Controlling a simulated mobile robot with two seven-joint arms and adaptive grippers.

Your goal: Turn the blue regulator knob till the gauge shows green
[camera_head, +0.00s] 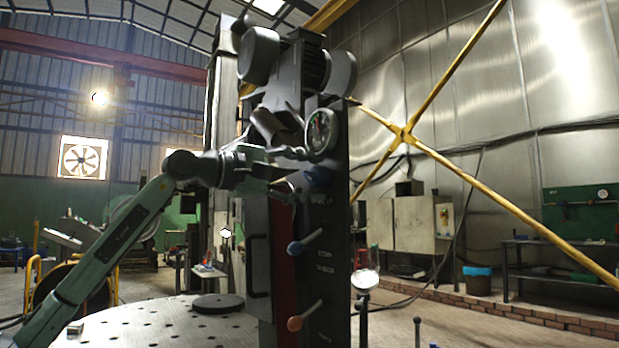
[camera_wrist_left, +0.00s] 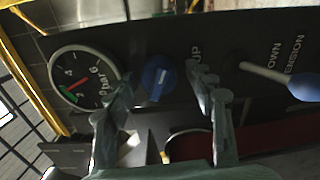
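In the wrist view my left gripper (camera_wrist_left: 160,95) is open, with one fingertip on each side of the knob. I see no clear contact with it. The gauge's red needle points toward the short green arc at the lower left of the dial; I cannot tell if its tip lies inside it. In the head view the gauge (camera_head: 322,131) is above the knob (camera_head: 317,178), and the left gripper (camera_head: 301,172) reaches it from the left. My right gripper is out of view.
A lever with a blue ball (camera_head: 295,248) and one with an orange ball (camera_head: 294,323) stick out below the knob. The blue one (camera_wrist_left: 302,86) is right of the gripper in the wrist view. A perforated round table (camera_head: 150,325) stands at the lower left.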

